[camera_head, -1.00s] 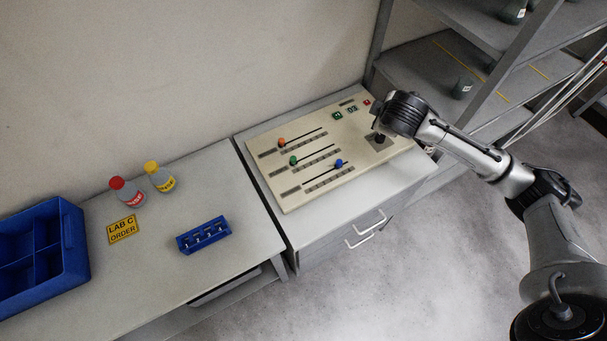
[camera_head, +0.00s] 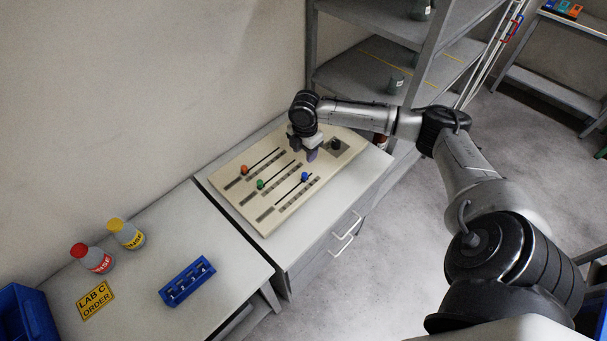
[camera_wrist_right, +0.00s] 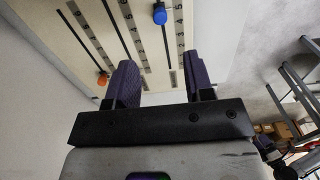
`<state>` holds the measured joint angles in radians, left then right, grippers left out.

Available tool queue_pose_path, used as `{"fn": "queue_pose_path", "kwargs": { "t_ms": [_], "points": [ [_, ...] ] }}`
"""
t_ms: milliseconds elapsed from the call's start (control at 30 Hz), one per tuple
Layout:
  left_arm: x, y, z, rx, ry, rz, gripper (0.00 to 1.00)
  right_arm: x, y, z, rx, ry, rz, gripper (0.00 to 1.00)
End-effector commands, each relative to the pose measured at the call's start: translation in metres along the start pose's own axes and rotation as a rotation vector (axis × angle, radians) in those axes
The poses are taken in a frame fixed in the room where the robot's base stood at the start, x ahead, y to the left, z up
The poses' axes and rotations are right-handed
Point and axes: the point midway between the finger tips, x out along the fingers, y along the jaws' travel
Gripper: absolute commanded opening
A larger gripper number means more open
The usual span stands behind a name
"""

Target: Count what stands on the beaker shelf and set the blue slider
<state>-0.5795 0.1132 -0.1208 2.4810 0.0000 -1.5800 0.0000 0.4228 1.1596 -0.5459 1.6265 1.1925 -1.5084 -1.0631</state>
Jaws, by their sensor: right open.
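The cream control panel (camera_head: 247,207) lies on the cabinet top and carries three slotted sliders. The blue slider (camera_head: 305,177) stands towards the far right end of its slot. Its blue knob (camera_wrist_right: 160,14) also shows at the top of the wrist view. The orange slider (camera_head: 244,169) and green slider (camera_head: 261,184) sit near the left ends of theirs. My right gripper (camera_head: 310,153) is above the panel, just beyond the blue knob; in the wrist view its fingers (camera_wrist_right: 160,82) are apart and empty. The shelf unit (camera_head: 353,78) holds a dark beaker (camera_head: 396,83) and another above (camera_head: 421,10).
A black joystick (camera_head: 336,145) stands at the panel's right end. Drawer handles (camera_head: 343,243) stick out in front.

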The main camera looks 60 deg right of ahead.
Motion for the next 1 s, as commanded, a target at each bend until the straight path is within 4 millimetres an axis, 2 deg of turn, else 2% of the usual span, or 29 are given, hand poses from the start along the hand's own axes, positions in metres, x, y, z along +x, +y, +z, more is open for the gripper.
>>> {"fn": "queue_pose_path", "kwargs": {
  "t_ms": [300, 500, 733, 1000],
  "points": [
    [0.005, 0.0, 0.002, -0.001, -0.001, 0.0, 0.97, 0.061, -0.001, -0.001, 0.003, 0.001, -0.003, 0.48],
    [0.007, -0.002, 0.003, 0.004, -0.002, -0.004, 0.97, 0.093, -0.001, -0.001, 0.002, 0.001, -0.001, 0.48],
    [0.009, -0.004, 0.004, 0.011, -0.003, -0.01, 0.97, 0.115, -0.001, -0.001, 0.001, 0.001, -0.001, 0.48],
    [0.009, -0.004, 0.004, 0.01, -0.003, -0.01, 0.97, 0.123, -0.001, 0.0, 0.001, -0.001, 0.0, 0.48]
  ]
}}
